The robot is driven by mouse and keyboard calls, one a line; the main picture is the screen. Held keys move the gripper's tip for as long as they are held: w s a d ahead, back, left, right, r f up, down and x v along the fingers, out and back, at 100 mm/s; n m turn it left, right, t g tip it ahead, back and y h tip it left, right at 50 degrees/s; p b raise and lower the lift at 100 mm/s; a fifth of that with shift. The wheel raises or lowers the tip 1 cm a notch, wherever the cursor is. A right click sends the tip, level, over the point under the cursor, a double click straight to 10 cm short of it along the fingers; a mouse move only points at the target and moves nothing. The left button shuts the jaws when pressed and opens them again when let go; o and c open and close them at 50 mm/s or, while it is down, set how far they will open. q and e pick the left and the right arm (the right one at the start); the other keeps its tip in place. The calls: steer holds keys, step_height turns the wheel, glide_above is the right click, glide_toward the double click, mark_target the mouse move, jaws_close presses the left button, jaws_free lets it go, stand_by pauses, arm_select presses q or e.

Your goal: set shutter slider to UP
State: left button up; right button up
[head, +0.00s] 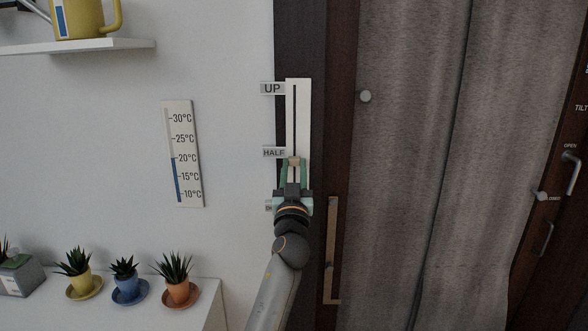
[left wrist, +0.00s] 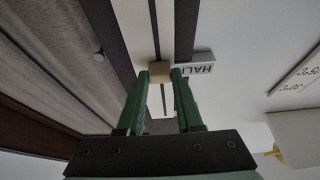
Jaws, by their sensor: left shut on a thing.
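The shutter slider is a white vertical plate (head: 304,110) with a dark slot, on the dark frame. Its labels read UP (head: 271,88) at the top and HALF (head: 273,153) lower down. The small beige slider knob (head: 294,161) stands just below the level of the HALF label. My left gripper (head: 294,170) is shut on the knob from below. In the left wrist view, the green fingers (left wrist: 162,78) hold the beige knob (left wrist: 159,68) between their tips, near the HALF label (left wrist: 198,67). The lower part of the plate is hidden behind my gripper. My right gripper is not in view.
A thermometer (head: 183,153) hangs on the wall to the left. Potted plants stand on a white surface (head: 210,295) at lower left. A grey curtain (head: 400,160) and a long wooden handle (head: 332,250) are to the right. The slot above the knob is clear.

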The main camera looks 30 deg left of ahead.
arm_select(q)
jaws_close()
stand_by(0.7)
steer(key=shift+r, duration=0.1)
